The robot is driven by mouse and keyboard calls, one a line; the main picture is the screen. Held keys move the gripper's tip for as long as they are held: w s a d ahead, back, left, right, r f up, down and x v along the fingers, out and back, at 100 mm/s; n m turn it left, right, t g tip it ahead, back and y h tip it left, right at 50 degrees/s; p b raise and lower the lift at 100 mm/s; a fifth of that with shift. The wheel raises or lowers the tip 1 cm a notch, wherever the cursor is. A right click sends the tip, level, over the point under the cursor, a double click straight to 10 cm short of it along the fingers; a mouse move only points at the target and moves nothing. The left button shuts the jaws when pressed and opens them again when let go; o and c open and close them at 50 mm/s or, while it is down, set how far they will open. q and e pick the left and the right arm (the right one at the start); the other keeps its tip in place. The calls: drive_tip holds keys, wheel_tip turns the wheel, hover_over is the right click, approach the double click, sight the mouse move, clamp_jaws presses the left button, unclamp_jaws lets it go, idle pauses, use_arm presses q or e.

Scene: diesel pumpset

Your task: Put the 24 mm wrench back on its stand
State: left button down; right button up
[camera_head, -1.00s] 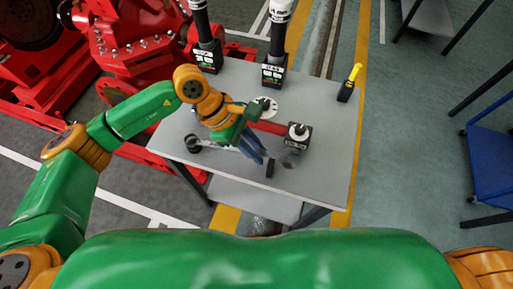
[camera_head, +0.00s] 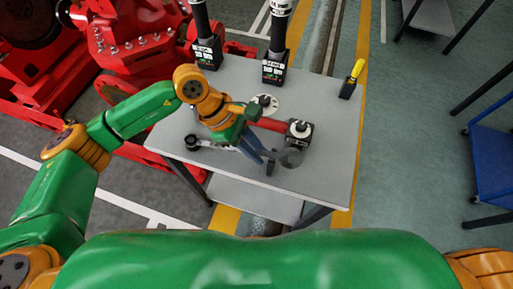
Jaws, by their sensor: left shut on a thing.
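My left gripper (camera_head: 268,160) is low over the front middle of the grey table (camera_head: 325,185), its blue-grey fingers pointing down to the right. It is shut on a grey metal tool, which I take to be the wrench (camera_head: 222,147). The size marking cannot be read. A black block with a white top (camera_head: 299,132), possibly the stand, is just behind the round end, with a red bar at its left. My right gripper is out of view.
Two tall black holders, left (camera_head: 208,52) and right (camera_head: 274,68), stand at the table's back. A yellow-handled tool (camera_head: 354,72) stands at the back right. Red machinery (camera_head: 135,40) is beyond the left edge. The table's right side is clear.

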use_arm(q)
drive_tip(key=shift+f, duration=0.3)
drive_tip(key=c, duration=0.7)
unclamp_jaws()
drive_tip(key=b+v, duration=0.2)
drive_tip(key=v, duration=0.4)
drive_tip(key=shift+w+a+r, duration=0.1)
drive_tip(key=shift+a+r, duration=0.1)
drive_tip(key=shift+r, duration=0.05)
drive_tip(key=shift+a+r, duration=0.1)
drive_tip(key=shift+r, duration=0.2)
